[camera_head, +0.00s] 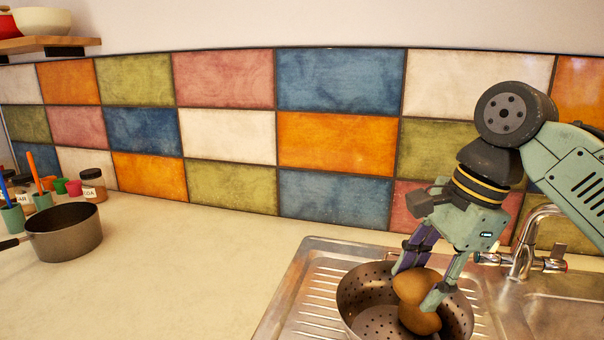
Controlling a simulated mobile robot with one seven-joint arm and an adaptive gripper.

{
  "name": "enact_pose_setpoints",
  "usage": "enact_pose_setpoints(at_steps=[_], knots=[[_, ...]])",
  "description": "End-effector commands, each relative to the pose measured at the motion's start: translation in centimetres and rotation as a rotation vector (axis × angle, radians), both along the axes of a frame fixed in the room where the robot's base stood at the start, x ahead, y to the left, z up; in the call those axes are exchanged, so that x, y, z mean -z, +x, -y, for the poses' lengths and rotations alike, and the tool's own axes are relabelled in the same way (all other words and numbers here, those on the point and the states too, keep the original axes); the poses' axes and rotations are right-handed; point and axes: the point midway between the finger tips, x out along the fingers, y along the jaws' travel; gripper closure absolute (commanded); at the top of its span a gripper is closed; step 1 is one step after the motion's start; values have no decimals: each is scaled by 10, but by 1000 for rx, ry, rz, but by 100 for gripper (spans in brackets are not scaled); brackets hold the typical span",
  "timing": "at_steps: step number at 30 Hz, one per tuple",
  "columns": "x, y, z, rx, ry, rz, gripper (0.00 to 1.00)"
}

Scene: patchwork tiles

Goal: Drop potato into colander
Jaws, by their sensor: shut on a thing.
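A brown potato (417,299) is held between the fingers of my gripper (420,278), which points downward. The metal colander (364,299), with holes in its bottom, stands on the ribbed draining board of the sink. The potato is over the colander's opening, with its lower end at or inside the rim. I cannot tell whether it touches the colander's bottom. My gripper and the potato hide part of the colander's far and right side.
The metal sink and draining board (297,306) lie under the colander, with a tap (527,243) behind at the right. A dark saucepan (64,234), jars (93,186) and small cups stand at the far left. The counter (190,270) between is clear. A tiled wall closes the back.

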Motion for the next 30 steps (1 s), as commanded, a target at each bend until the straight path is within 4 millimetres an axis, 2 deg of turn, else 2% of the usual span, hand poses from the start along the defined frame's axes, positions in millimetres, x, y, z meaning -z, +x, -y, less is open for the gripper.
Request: enact_pose_setpoints(at_steps=[1, 4, 14, 15, 25, 30], knots=[[13, 0, 0, 0, -1, 0, 88], [21, 0, 0, -1, -1, 0, 88], [22, 0, 0, -1, -1, 0, 88], [22, 0, 0, -1, -1, 0, 56], [22, 0, 0, 0, -1, 0, 34], [22, 0, 0, 0, -1, 0, 34]])
